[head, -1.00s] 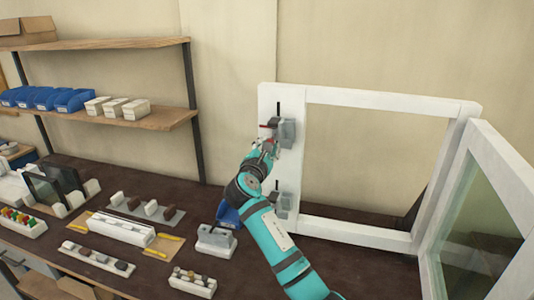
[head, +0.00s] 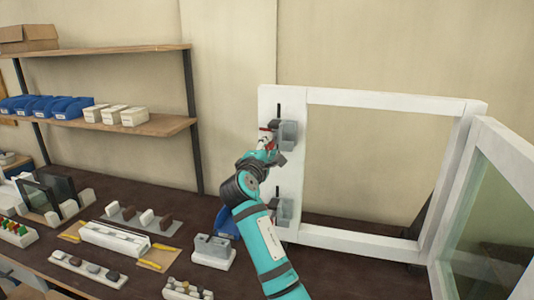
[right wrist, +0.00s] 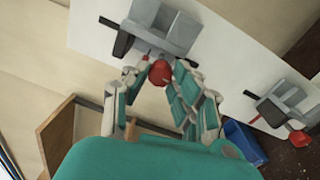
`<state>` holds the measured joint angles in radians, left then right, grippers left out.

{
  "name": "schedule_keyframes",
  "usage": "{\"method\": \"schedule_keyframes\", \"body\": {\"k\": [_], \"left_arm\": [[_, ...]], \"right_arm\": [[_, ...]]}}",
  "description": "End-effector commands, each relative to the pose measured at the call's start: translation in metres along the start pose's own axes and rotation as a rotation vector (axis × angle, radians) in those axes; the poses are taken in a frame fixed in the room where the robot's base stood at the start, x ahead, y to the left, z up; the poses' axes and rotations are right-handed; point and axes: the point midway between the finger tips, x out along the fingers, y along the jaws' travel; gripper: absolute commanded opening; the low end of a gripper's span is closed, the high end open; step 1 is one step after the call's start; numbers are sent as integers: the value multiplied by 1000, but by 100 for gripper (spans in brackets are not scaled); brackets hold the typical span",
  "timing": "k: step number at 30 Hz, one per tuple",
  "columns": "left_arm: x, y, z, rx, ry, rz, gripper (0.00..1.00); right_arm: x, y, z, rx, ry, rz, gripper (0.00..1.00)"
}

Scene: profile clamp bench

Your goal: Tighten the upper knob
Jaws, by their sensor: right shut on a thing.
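The upper clamp (head: 288,134) is a grey block on the left upright of the white frame. It also shows at the top of the right wrist view (right wrist: 165,25). Its red upper knob (right wrist: 160,73) sits between the fingertips of my right gripper (right wrist: 158,66). My right gripper (head: 268,150) is shut on this knob in front of the clamp, and the fingers partly cover it. The lower clamp (head: 284,210) sits further down the same upright, and its red knob (right wrist: 299,138) is free. My left gripper is not in view.
The white frame (head: 390,98) stands upright, with a glazed sash (head: 500,200) angled at the right. Small holders and parts cover the dark bench (head: 170,190) at the left. A shelf (head: 160,128) with blue bins is behind. A blue bin (right wrist: 243,140) is close below the gripper.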

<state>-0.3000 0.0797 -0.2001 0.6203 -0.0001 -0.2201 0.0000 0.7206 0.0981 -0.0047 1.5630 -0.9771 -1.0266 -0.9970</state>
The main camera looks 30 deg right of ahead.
Motion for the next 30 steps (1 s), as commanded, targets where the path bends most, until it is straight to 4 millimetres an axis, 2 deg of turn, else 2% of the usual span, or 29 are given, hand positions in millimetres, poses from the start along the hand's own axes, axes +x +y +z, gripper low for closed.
{"method": "schedule_keyframes", "body": {"k": [15,16,20,21,30], "left_arm": [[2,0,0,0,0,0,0],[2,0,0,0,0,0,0],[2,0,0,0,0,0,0],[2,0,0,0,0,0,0],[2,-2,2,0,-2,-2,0]], "right_arm": [[0,-2,0,16,-1,-6,0],[0,-2,0,16,-1,-6,29],[0,-2,0,15,-1,-5,46],[0,-2,0,15,-1,-4,48],[-3,-1,-1,15,0,-2,48]]}}
